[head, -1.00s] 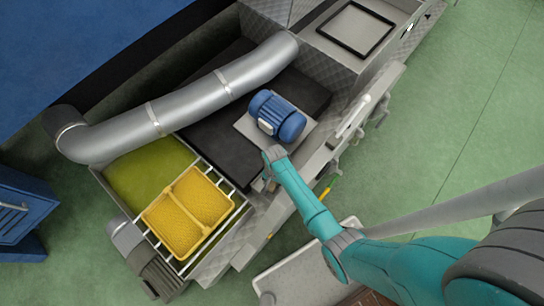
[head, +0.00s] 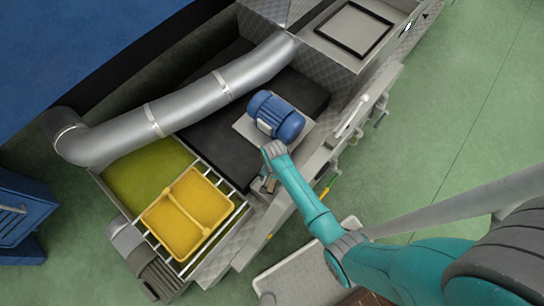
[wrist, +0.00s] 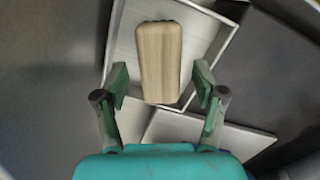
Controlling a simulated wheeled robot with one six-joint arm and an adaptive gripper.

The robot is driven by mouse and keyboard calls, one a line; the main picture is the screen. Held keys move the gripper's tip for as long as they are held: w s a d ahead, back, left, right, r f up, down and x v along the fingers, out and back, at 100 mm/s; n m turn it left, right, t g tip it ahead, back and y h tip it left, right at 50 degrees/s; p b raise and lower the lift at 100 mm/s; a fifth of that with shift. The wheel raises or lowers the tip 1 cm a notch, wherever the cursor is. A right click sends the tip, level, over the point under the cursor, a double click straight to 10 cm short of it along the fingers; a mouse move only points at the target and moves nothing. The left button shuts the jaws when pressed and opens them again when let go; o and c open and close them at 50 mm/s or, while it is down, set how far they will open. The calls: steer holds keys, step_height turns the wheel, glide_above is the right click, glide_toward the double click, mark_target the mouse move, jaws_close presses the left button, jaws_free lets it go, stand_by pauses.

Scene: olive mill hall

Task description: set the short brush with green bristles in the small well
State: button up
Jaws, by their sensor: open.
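In the wrist view a short wooden block (wrist: 158,62), like a brush back seen from above, lies in a shallow pale metal tray (wrist: 212,45). No bristles show, so I cannot tell their colour. My gripper (wrist: 161,90) is open, its green-padded fingers at either side of the block's near end and apart from it. In the head view my gripper (head: 268,186) is small and partly hidden by my wrist, low at the machine's front edge. A yellow crate (head: 143,219) with two compartments sits to its left; I cannot tell if one is the small well.
A blue motor (head: 276,117) stands just behind my wrist. A fat silver duct (head: 190,106) crosses the machine. The yellow crate rests on pale rails over an olive-green vat (head: 147,168). Grey plates (wrist: 225,133) lie near the tray. Green floor (head: 470,130) is clear at right.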

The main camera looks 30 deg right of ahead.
step_height(320, 180, up, 9)
steer(key=shift+w+d, duration=0.25)
steer(key=shift+d, duration=0.1)
stand_by(0.5)
